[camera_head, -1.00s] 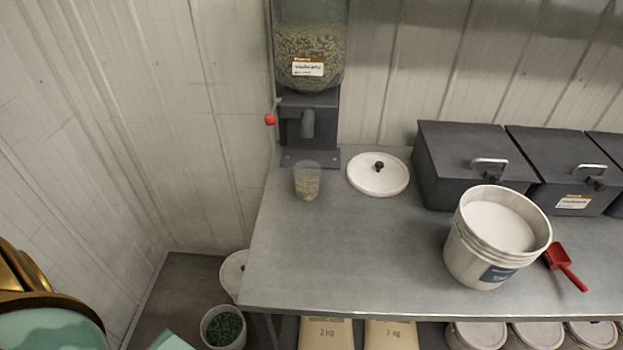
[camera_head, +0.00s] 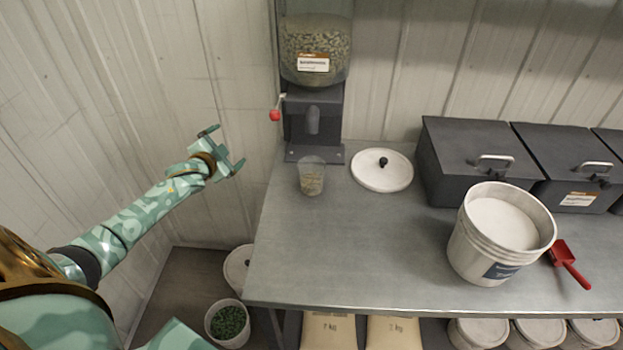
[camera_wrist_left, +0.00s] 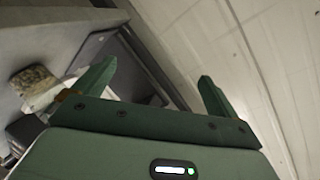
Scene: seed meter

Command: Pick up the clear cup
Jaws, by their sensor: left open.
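The clear cup (camera_head: 311,176) stands upright on the metal table, just in front of the seed dispenser's base. It holds some pale brown seed in its lower part. My left gripper (camera_head: 228,148) is open and empty, raised to the left of the table and apart from the cup. In the left wrist view its two fingers (camera_wrist_left: 156,90) are spread with nothing between them. My right gripper is not in view.
The seed dispenser (camera_head: 314,108) with a red-knobbed lever (camera_head: 275,115) stands behind the cup. A white lid (camera_head: 382,170) lies to the cup's right. Dark bins (camera_head: 478,160), a white bucket (camera_head: 470,240) and a red scoop (camera_head: 566,262) occupy the right. The table's front middle is clear.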

